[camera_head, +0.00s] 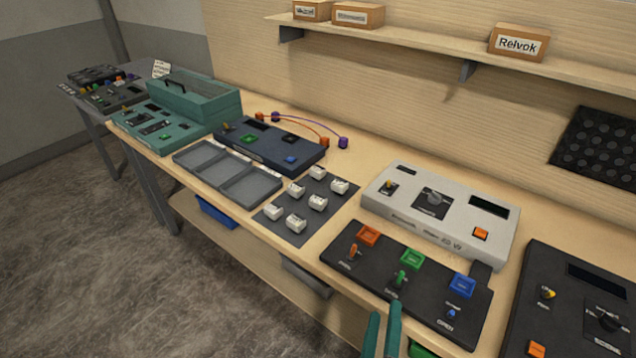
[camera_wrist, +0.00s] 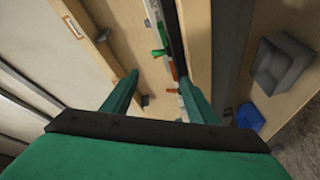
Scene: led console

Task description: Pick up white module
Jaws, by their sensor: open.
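Several small white modules (camera_head: 317,203) with dark markings stand in rows on a dark grey mat (camera_head: 291,234) at the middle of the bench in the head view. My gripper (camera_head: 382,335) shows at the bottom edge of the head view, to the right of and nearer than the modules, by the front edge of the bench. In the wrist view the two green fingers (camera_wrist: 160,97) are apart with nothing between them. No white module can be made out clearly in the wrist view.
A black panel (camera_head: 377,285) with orange, green and blue squares lies right of the mat, with a light console (camera_head: 459,202) behind it. A grey divided tray (camera_head: 223,191) lies left of the mat. A shelf (camera_head: 420,38) with boxes runs above.

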